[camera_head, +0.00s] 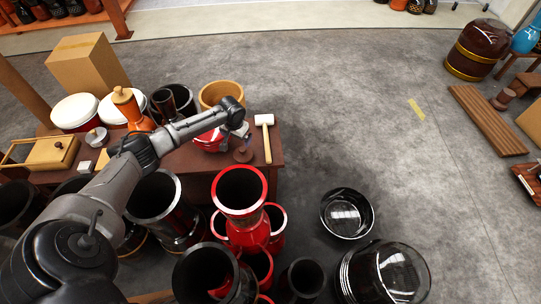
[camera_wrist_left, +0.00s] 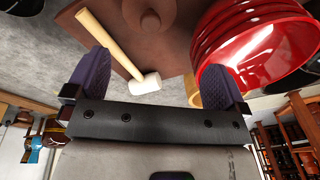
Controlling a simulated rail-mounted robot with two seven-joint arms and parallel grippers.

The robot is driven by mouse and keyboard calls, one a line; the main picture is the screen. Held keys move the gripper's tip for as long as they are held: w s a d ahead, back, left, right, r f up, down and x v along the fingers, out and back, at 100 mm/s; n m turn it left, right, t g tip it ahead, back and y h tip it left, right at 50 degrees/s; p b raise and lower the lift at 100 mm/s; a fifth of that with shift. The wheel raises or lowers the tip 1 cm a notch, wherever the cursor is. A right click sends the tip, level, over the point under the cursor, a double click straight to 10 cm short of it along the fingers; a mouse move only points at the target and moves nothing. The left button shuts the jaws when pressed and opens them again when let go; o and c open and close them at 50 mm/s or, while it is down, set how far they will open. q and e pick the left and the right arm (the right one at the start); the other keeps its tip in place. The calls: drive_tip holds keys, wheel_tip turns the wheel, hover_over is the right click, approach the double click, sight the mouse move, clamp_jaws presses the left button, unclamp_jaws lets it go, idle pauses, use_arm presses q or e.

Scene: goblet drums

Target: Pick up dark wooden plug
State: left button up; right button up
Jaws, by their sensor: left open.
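The dark wooden plug (camera_head: 243,154) is a small brown turned piece near the front edge of the dark brown table (camera_head: 196,160). In the left wrist view the plug (camera_wrist_left: 150,20) shows near the top edge, partly cut off by the frame. My left gripper (camera_head: 240,138) is just behind and above it in the head view. In the left wrist view its two purple fingers are wide apart (camera_wrist_left: 158,72), with nothing held between them. The plug lies beyond the fingertips, apart from them. My right gripper is in neither view.
A white-headed mallet (camera_head: 266,140) lies right of the plug. Red ringed bowls (camera_head: 207,141) stand close on its left, and a tan ring-shaped drum (camera_head: 214,90) behind. A red goblet drum (camera_head: 240,190) stands in front of the table. Floor to the right is mostly clear around a black basin (camera_head: 347,213).

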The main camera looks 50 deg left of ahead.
sight(242, 150)
use_arm(q)
drive_tip(key=f+b, duration=0.1)
drive_tip(key=f, duration=0.1)
drive_tip(key=w+f+n+b, duration=0.1)
drive_tip(key=f+b, duration=0.1)
drive_tip(key=f, duration=0.1)
drive_tip(key=f+n+b, duration=0.1)
drive_tip(key=f, duration=0.1)
drive_tip(key=shift+w+d+f+t+h, duration=0.1)
drive_tip(key=shift+w+f+t+h, duration=0.05)
drive_tip(key=shift+t+h, duration=0.15)
drive_tip(key=shift+f+b, duration=0.45)
drive_tip(key=shift+f, duration=0.1)
drive_tip(key=shift+w+f, duration=0.15)
drive_tip(key=shift+f, duration=0.15)
drive_tip(key=f+b, duration=0.3)
drive_tip(key=a+f+b, duration=0.1)
drive_tip(key=shift+w+f+b, duration=0.35)
drive_tip(key=shift+b, duration=0.05)
drive_tip(key=c, duration=0.6)
